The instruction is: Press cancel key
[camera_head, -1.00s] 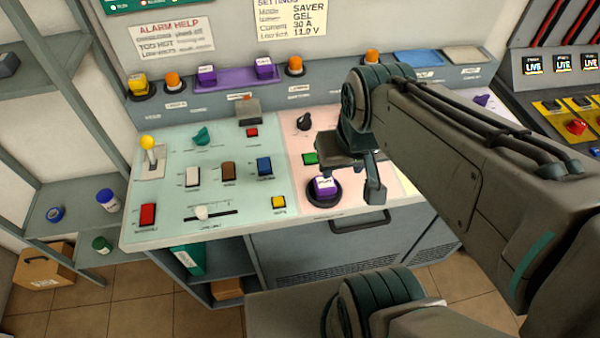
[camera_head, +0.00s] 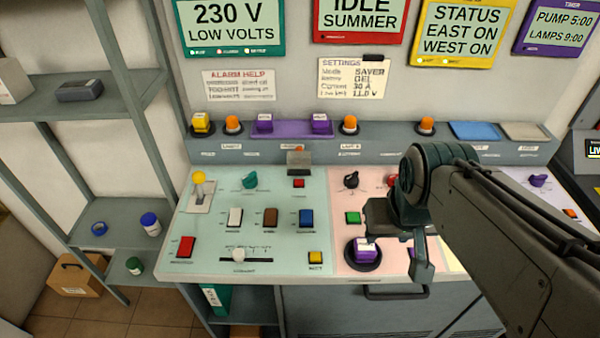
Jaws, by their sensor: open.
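The control desk (camera_head: 200,262) carries several coloured keys, and their small labels are too blurred for me to tell which is the cancel key. On the green section are a red key (camera_head: 186,246), a white key (camera_head: 234,217), a brown key (camera_head: 270,218), a blue key (camera_head: 306,218), a yellow key (camera_head: 315,257) and a small red key (camera_head: 299,183). A green key (camera_head: 353,217) is on the pink section. My gripper (camera_head: 396,252) is open above the pink section, beside a purple block (camera_head: 364,247) on a round black base. It hides part of the desk behind it.
A yellow-knobbed lever (camera_head: 199,178), a teal knob (camera_head: 250,181), a black knob (camera_head: 351,179) and a white slider (camera_head: 238,255) are on the desk. Orange lamps and a purple tray (camera_head: 292,129) line the ledge behind. Shelves (camera_head: 100,108) stand at left.

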